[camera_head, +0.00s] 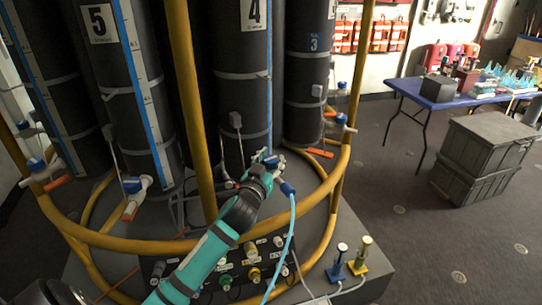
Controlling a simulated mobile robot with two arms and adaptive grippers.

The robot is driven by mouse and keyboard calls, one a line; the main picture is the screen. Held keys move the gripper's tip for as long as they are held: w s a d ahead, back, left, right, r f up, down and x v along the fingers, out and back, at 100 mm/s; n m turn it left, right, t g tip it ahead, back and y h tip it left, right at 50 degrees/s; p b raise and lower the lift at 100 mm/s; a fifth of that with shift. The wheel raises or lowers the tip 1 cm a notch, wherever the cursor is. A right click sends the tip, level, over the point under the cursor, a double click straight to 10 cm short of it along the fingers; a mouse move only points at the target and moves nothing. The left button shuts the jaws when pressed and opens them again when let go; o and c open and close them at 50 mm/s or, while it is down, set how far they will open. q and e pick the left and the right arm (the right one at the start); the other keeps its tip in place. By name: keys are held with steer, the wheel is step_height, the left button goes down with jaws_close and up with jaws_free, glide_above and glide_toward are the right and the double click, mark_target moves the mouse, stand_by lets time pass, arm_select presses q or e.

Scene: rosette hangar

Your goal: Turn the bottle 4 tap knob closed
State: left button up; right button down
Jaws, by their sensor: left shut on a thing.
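Bottle 4 (243,60) is a tall dark cylinder with a "4" label and a blue scale strip, standing in the rosette. Its tap shows low at its front, with a blue knob (271,160) partly covered by my gripper. My left arm, teal and black, comes up from the bottom left. My left gripper (264,167) is at the tap and shut on the knob; its fingertips are small and hard to make out. A light blue hose with a dark blue end (287,188) hangs just right of the gripper. My right gripper is not in view.
A yellow rail (178,90) rings the bottles and passes close to my arm. Bottle 5 (115,80) and bottle 3 (307,75) stand either side. A valve panel (230,275) lies below my arm. A blue table (425,98) and grey crates (485,150) stand right; floor between is clear.

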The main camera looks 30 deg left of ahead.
arm_select(q)
steer(key=shift+f+m+h+p, duration=0.15)
steer(key=shift+m+h+p, duration=0.2)
steer(key=shift+m+h, duration=0.55)
steer(key=shift+d, duration=0.1)
steer(key=o, duration=1.3)
steer(key=shift+s, duration=0.15)
steer(key=s, duration=0.4)
steer(key=s+d, duration=0.1)
steer(key=s, duration=0.7)
steer(key=shift+d, duration=0.2)
